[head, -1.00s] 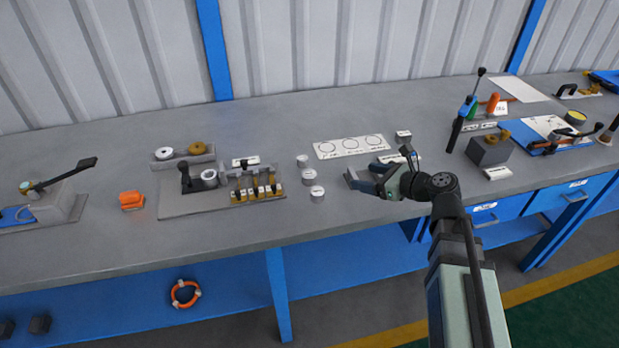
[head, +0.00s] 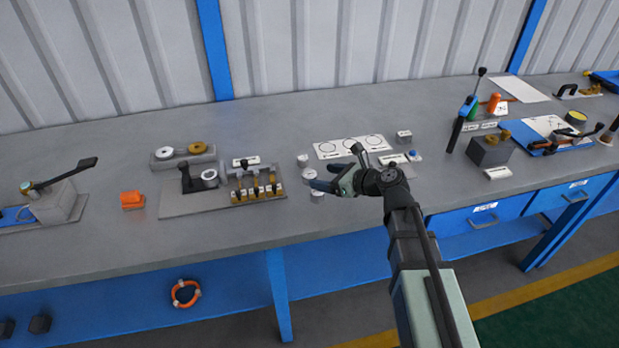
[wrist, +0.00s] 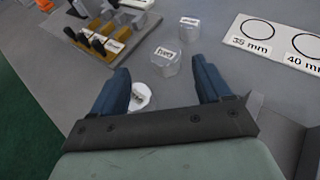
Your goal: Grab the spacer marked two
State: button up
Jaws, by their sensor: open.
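Three pale cylindrical spacers stand in a row on the bench. In the wrist view the middle spacer (wrist: 166,61) has a small label that seems to read "two", though it is blurred. The far spacer (wrist: 188,29) also has a label, too small to read surely. The near spacer (wrist: 140,96) is partly hidden by my left finger. My gripper (wrist: 160,69) is open and empty, its fingers pointing toward the middle spacer, which shows between the fingertips. In the head view my gripper (head: 336,168) is just right of the middle spacer (head: 309,173).
A white card with circles (head: 352,146) lies behind my gripper; one circle is marked 35 mm (wrist: 257,28). A fixture plate with yellow-and-black parts (head: 256,190) stands to the left. A grey block (head: 404,136) is at right. The bench front is mostly clear.

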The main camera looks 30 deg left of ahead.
aim_at(308, 173)
jog(key=shift+w+x, duration=0.2)
jog(key=shift+x, duration=1.1)
jog(key=shift+w+x, duration=0.2)
jog(key=shift+x, duration=1.1)
jog(key=shift+d+f, duration=0.1)
jog(key=shift+f, duration=0.05)
jog(key=shift+c, duration=0.4)
jog(key=c, duration=1.1)
